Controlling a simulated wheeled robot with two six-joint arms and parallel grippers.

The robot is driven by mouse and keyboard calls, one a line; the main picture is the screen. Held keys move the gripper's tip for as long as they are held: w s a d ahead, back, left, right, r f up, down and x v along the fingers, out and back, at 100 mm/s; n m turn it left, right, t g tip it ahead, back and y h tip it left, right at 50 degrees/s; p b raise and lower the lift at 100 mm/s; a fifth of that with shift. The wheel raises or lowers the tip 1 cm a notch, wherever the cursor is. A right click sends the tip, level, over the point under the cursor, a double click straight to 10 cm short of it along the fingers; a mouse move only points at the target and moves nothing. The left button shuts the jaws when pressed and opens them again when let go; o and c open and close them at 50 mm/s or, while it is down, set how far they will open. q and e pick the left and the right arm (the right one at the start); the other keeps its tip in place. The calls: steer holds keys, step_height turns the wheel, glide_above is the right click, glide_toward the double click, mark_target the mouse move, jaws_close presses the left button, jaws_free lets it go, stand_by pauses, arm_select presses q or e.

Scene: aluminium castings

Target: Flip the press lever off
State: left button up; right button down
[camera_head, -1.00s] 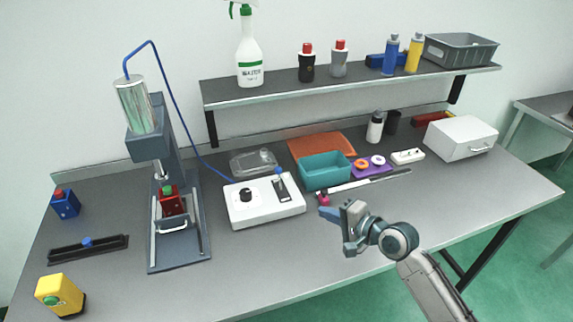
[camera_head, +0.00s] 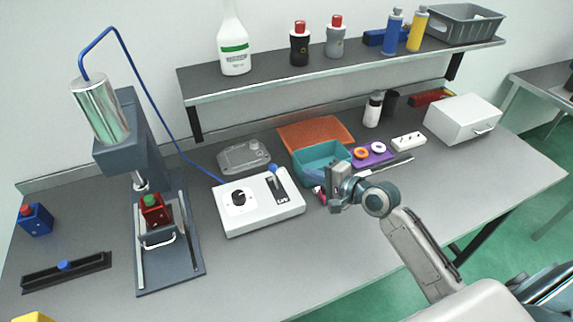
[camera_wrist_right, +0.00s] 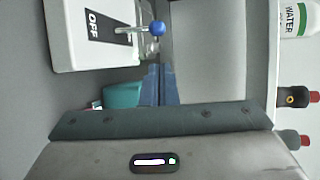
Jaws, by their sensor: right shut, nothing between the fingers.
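The press lever is a metal rod with a blue knob (camera_head: 272,168) on a white control box (camera_head: 240,212). It leans toward the back, over the far end of its dark plate (camera_head: 279,188). In the wrist view the blue knob (camera_wrist_right: 157,28) sits right of the plate's OFF label (camera_wrist_right: 95,22), with the rod between. My right gripper (camera_head: 335,183) is right of the box and apart from the lever. In the wrist view its dark blue fingers (camera_wrist_right: 157,80) are shut and empty, pointing toward the knob. My left gripper is not in view.
The press (camera_head: 125,150) stands left of the box, with a red part (camera_head: 152,211) under its ram. A teal bin (camera_head: 310,170) is behind my right gripper. The shelf (camera_head: 300,80) with bottles runs along the back. The table in front of the box is clear.

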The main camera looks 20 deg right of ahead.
mark_target(275, 177)
steer(key=p+x, duration=0.1)
steer(key=x, duration=0.4)
steer(key=shift+w+a, duration=0.1)
steer(key=shift+w, duration=0.25)
steer(key=p+x, duration=0.1)
steer(key=x, duration=0.2)
steer(key=shift+w+a+f, duration=0.15)
steer(key=shift+w, duration=0.15)
steer(key=shift+w+a+f+p, duration=0.2)
steer(key=shift+w+f+p, duration=0.1)
steer(key=shift+w, duration=0.1)
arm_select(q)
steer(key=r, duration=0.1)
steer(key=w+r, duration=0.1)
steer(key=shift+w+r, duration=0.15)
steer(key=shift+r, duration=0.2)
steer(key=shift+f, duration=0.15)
